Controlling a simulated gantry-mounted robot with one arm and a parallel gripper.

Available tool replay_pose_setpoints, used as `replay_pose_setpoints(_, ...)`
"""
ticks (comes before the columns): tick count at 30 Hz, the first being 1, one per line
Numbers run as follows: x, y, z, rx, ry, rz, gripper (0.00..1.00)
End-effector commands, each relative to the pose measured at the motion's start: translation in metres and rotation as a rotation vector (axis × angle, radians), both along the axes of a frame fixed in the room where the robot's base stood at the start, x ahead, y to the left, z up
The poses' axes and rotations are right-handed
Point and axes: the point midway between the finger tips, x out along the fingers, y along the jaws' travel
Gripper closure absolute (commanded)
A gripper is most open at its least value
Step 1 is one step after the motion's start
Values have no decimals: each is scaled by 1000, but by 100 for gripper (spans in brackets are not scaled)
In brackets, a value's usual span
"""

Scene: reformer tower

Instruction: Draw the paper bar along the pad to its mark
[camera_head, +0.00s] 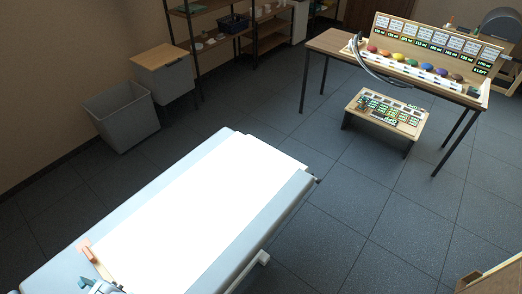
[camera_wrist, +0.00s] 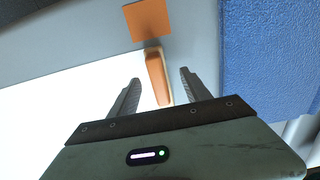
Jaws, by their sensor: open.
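The paper bar (camera_head: 97,262) is a thin wooden bar lying across the white paper at the near left end of the pad (camera_head: 255,232). In the wrist view the orange-brown bar (camera_wrist: 155,72) shows end-on between my fingers. I cannot tell whether they touch it. An orange square (camera_wrist: 147,20), apparently the mark, lies on the grey pad just beyond the bar's end. It seems to show as a pinkish patch (camera_head: 83,245) in the head view. My gripper (camera_wrist: 160,77) is open, its two dark fingers on either side of the bar. In the head view only part of my arm shows at the bottom left.
White paper (camera_head: 195,205) covers most of the pad. A grey bin (camera_head: 122,115) and a cabinet (camera_head: 163,72) stand at the back left. A table (camera_head: 330,42) with coloured items and a low stool (camera_head: 385,115) stand at right. Blue textured material (camera_wrist: 270,60) lies right of my gripper.

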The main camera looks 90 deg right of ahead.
Motion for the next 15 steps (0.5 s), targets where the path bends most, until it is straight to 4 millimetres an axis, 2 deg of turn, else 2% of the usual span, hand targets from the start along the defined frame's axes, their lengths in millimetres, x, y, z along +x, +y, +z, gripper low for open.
replay_pose_setpoints(15,0,0,45,1,1,0,44)
